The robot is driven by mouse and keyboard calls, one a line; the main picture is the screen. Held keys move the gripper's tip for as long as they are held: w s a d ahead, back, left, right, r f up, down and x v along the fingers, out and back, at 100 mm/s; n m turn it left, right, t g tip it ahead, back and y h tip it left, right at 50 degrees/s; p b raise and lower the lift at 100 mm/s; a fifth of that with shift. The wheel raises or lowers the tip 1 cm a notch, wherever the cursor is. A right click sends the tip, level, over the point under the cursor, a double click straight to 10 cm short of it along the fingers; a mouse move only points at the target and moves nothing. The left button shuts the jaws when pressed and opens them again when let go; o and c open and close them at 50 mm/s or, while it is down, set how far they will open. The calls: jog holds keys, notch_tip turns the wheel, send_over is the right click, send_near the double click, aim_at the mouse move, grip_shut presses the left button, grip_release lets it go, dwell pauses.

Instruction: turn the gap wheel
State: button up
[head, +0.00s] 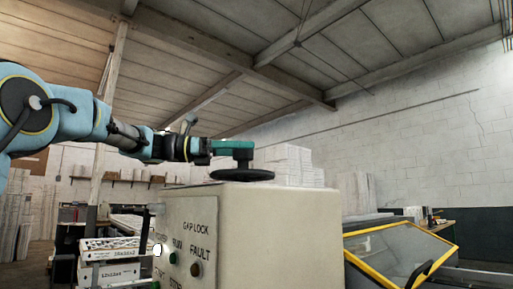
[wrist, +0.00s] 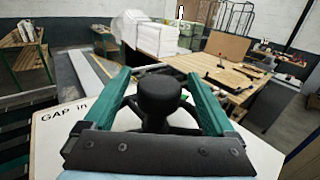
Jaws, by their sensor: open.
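The gap wheel (head: 241,175) is a black disc lying flat above the top of a cream cabinet (head: 290,235). My gripper (head: 246,152) reaches in from the left, with its green fingers level just above the wheel. In the wrist view, my gripper (wrist: 158,76) is open, one green finger on each side of the wheel's black upright knob (wrist: 160,95). Gaps show between the knob and both fingers. The wheel's lower part is hidden by my gripper's dark body. Part of a "GAP in" label shows on the cabinet top at the left.
The cabinet front carries "GAP LOCK", "RUN" and "FAULT" labels, with a dark round fault fitting (head: 195,269). A yellow-edged clear guard (head: 400,250) stands to the right. White stacks (wrist: 160,38) and a wooden-topped table (wrist: 215,72) lie beyond. The space above the wheel is clear apart from my arm.

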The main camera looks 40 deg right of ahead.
jog(key=shift+x, duration=1.65)
grip_shut()
